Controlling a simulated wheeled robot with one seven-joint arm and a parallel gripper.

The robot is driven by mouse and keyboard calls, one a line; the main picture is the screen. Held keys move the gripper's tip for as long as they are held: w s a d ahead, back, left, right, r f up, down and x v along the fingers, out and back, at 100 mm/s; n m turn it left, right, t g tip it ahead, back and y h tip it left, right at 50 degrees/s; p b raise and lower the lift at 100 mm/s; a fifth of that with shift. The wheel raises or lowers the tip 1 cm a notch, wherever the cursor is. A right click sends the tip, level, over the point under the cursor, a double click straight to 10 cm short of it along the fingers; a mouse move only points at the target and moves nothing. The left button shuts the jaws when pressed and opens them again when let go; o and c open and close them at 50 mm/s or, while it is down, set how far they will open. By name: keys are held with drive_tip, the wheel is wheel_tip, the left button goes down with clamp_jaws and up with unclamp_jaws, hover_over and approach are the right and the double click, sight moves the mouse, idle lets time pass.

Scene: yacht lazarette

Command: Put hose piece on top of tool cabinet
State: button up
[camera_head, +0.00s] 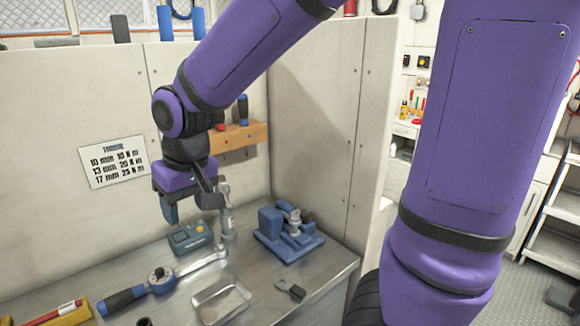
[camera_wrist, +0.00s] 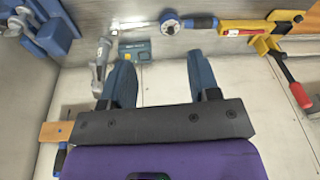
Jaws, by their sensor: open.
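My gripper (camera_head: 188,205) is open and empty above the back of the metal workbench (camera_head: 255,255), close to the bench's back panel. Its two blue fingers also show apart in the wrist view (camera_wrist: 160,66). I cannot pick out a hose piece with certainty; a small dark round thing (camera_head: 143,321) is cut off at the bottom edge of the head view. I cannot clearly identify the tool cabinet either; a white cabinet (camera_head: 534,190) stands at the right in the head view, partly hidden by my arm.
A grey upright tool (camera_head: 227,222) and a teal box with a display (camera_head: 190,237) are close to my gripper. A torque wrench (camera_head: 160,280), a metal tray (camera_head: 221,299) and a blue vise-like fixture (camera_head: 287,236) occupy the bench. Tall panels (camera_head: 322,120) bound it behind and right.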

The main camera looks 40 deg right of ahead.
drive_tip(key=s+d+r+t, duration=0.1)
drive_tip(key=s+d+r, duration=0.3)
drive_tip(key=s, duration=0.3)
drive_tip(key=s+d+r+m+t, duration=0.1)
drive_tip(key=s+d+r+t, duration=0.1)
drive_tip(key=s+d+r, duration=0.3)
drive_tip(key=s+d, duration=0.2)
drive_tip(key=s, duration=0.1)
drive_tip(key=shift+d+h, duration=0.2)
drive_tip(key=shift+h, duration=0.2)
drive_tip(key=shift+c, duration=0.3)
